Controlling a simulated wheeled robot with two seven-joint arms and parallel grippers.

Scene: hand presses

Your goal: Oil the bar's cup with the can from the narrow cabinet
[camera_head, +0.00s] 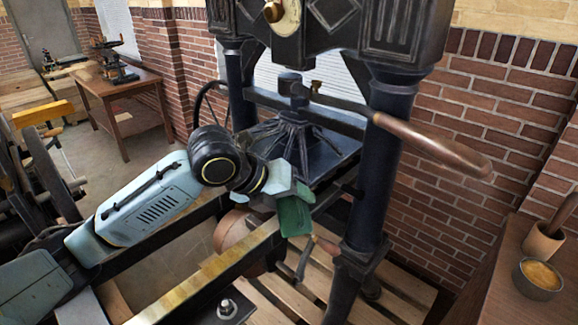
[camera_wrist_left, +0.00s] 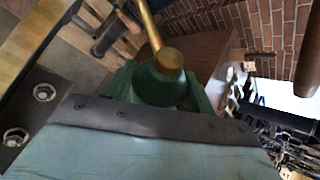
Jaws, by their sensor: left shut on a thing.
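The press bar (camera_head: 430,145) runs from the press's middle out to the right and ends in a brown handle. A small brass cup (camera_head: 316,87) stands on the bar near its inner end. My left gripper (camera_head: 294,212) is in front of the press, below and left of the cup and apart from it. In the left wrist view it is shut on a green oil can (camera_wrist_left: 160,88) with a brass cap and a long thin brass spout (camera_wrist_left: 148,24). My right gripper is in neither view.
The black press column (camera_head: 385,150) stands just right of my left gripper. Press rails (camera_head: 215,270) pass below it. A table at right holds a bowl (camera_head: 540,278) and a wooden pot (camera_head: 543,242). A brown desk (camera_head: 125,105) stands at the back left.

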